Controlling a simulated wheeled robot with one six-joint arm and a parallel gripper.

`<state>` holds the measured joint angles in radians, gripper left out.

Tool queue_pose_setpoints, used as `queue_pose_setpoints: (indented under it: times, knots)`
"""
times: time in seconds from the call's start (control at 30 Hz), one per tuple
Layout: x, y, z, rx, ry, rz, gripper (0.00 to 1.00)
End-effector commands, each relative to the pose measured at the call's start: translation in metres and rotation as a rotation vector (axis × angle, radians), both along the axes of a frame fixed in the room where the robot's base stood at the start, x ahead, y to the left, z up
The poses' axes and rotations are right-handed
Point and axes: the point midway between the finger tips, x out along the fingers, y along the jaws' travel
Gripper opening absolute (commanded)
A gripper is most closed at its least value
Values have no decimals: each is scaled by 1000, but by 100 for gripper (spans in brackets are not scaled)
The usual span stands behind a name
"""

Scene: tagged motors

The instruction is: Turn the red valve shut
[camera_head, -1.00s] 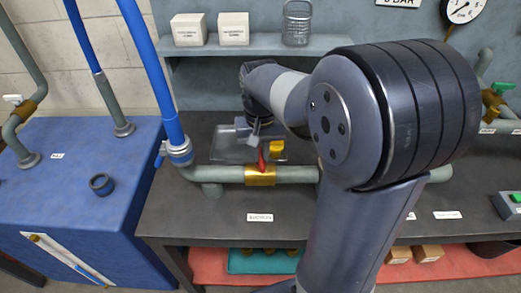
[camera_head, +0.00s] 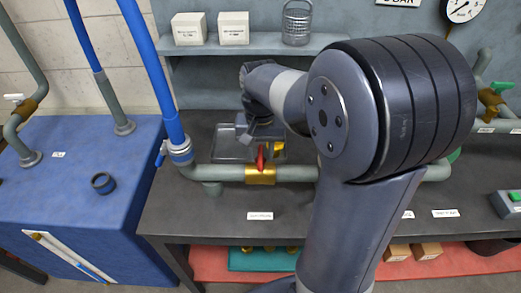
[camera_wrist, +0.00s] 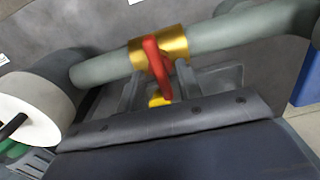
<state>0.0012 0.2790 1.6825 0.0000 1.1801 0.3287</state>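The red valve handle (camera_head: 261,157) sits on a brass valve body (camera_head: 260,175) in the grey-green pipe on the bench. In the wrist view the red handle (camera_wrist: 157,66) crosses the brass body (camera_wrist: 146,48) and points toward my gripper. My gripper (camera_wrist: 158,92) is open, with one finger on each side of the handle's near end and gaps visible between. In the head view my gripper (camera_head: 250,134) is just behind and above the handle, partly hidden by its own wrist.
A blue hose (camera_head: 158,80) rises at the pipe's left end. A shelf (camera_head: 255,44) with white boxes and a wire basket is behind. My arm hides the pipe's right part.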

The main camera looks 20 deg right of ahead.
Motion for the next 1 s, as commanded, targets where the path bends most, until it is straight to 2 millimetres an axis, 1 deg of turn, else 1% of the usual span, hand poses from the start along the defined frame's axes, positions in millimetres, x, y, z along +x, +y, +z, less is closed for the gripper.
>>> queue_pose_setpoints:
  times: [0.17,0.27,0.5,0.6,0.7,0.8,1.0]
  knots:
    - [1,0,5,0,-2,0,34]
    - [1,0,18,0,-5,0,34]
    - [1,0,67,0,-5,0,34]
    - [1,0,84,0,-4,0,34]
    - [1,0,97,0,-3,0,34]
    - [1,0,105,0,-2,0,34]
    - [0,0,108,0,1,0,34]
